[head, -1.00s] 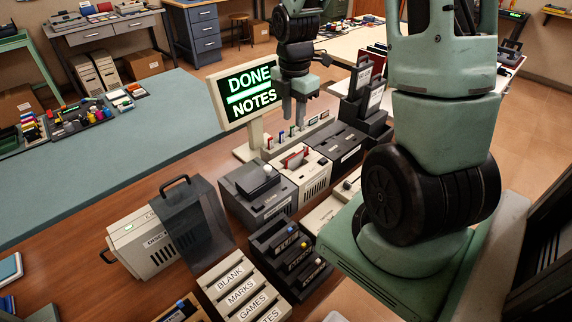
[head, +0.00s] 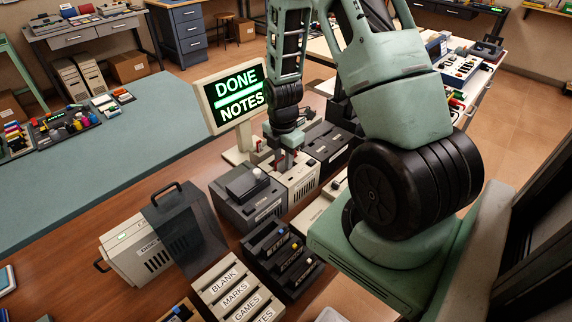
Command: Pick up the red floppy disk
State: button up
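The wrist and fingers cover most of the disk. Whether the fingers touch it or are closed on it cannot be made out.
A screen reading DONE NOTES (head: 236,98) stands just left of my arm. A grey drive box (head: 248,205) and a dark one (head: 335,152) flank the beige box. Labelled racks (head: 226,285) and a handled case (head: 135,255) stand nearer.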

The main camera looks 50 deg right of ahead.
jog(key=shift+f, duration=0.9)
grip_shut()
jog(key=shift+r, duration=0.15)
